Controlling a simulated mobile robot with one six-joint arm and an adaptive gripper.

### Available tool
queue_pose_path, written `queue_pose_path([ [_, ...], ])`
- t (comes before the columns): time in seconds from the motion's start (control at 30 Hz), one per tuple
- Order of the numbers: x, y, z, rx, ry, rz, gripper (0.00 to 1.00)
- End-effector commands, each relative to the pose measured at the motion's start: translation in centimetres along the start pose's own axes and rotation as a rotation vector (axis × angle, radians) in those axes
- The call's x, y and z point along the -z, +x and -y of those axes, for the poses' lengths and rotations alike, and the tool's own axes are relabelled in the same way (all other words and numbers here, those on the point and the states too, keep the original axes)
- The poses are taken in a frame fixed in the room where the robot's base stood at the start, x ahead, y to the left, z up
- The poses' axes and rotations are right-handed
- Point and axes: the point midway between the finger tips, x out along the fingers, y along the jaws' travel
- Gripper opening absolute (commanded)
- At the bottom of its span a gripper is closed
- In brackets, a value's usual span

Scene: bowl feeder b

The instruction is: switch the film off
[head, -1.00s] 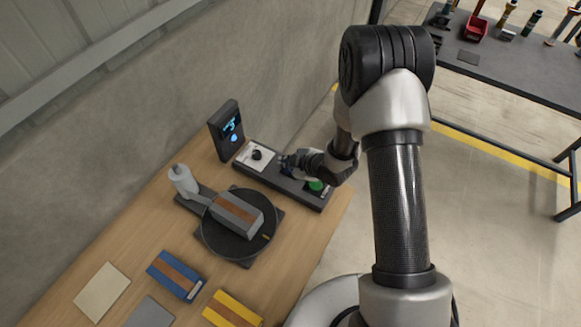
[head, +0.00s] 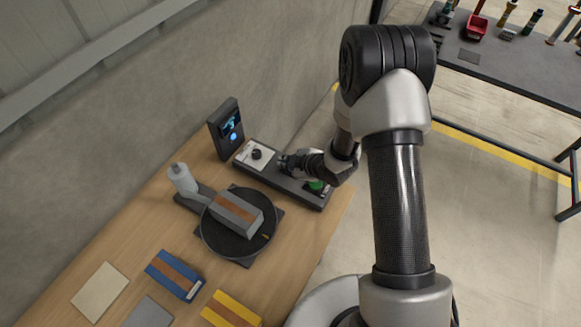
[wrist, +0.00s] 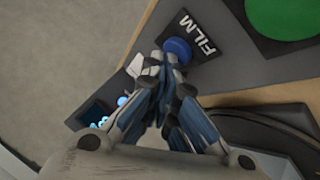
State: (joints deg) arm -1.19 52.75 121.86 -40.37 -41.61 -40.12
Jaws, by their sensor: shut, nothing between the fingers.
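A black knob (head: 256,154) and a display box (head: 228,130) with lit blue marks stand left of my gripper. A turntable (head: 212,238) carries a grey box with a brown band (head: 237,213).

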Motion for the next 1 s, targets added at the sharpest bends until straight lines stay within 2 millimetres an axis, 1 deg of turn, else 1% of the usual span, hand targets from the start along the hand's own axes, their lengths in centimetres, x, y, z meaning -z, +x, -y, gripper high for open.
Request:
queue_pose_path([
  [0.07,-0.17,0.23,0.18,0.0,0.0,0.0,0.0],
  [0.4,-0.11,0.14,0.12,0.0,0.0,0.0,0.0],
  [0.67,0.32,-0.47,-0.34,0.0,0.0,0.0,0.0],
  [1.0,0.45,-0.64,-0.46,0.0,0.0,0.0,0.0],
])
